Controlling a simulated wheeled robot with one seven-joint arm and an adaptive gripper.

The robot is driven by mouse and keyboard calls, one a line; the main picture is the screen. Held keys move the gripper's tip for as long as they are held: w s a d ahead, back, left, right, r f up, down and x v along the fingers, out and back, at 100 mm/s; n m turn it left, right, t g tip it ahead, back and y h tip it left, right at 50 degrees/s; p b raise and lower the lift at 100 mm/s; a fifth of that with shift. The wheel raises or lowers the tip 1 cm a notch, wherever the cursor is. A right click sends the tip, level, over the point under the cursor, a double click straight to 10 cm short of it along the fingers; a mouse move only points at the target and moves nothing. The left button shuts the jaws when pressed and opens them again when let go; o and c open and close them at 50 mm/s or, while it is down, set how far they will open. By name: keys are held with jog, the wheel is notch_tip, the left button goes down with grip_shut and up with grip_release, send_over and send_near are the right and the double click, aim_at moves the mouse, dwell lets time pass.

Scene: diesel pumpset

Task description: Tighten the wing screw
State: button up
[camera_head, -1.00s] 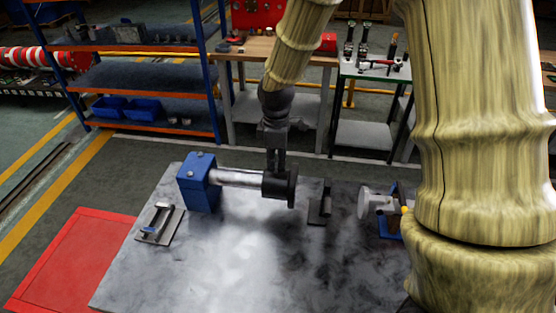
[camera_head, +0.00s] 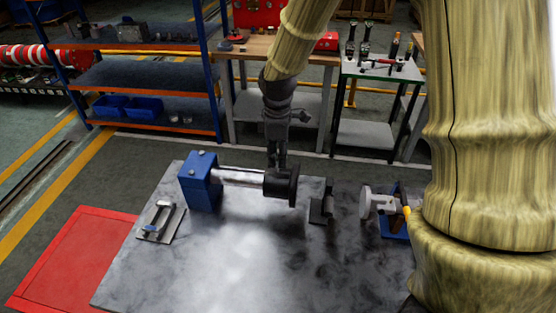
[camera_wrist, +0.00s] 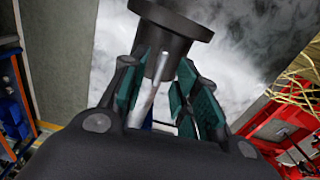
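My gripper (camera_head: 277,162) points down over the black flanged hub (camera_head: 281,184) at the right end of a silver shaft (camera_head: 238,176). The shaft runs from a blue block (camera_head: 203,184) on the grey table. In the wrist view, the green-padded fingers of my gripper (camera_wrist: 163,75) are apart. The dark hub (camera_wrist: 165,35) and the silver shaft (camera_wrist: 149,95) show between and beyond them. I cannot tell whether a finger touches the hub. I cannot make out the wing screw in either view.
A small clamp-like fixture (camera_head: 160,220) stands at the table's left. A dark bracket (camera_head: 321,205) and a grey disc fixture (camera_head: 376,202) are right of the hub. The table front (camera_head: 235,265) is clear. My arm hides the right side.

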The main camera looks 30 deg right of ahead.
notch_tip(320, 180, up, 10)
jog(key=shift+f, duration=0.25)
jog(key=shift+s, duration=0.1)
dwell(0.5)
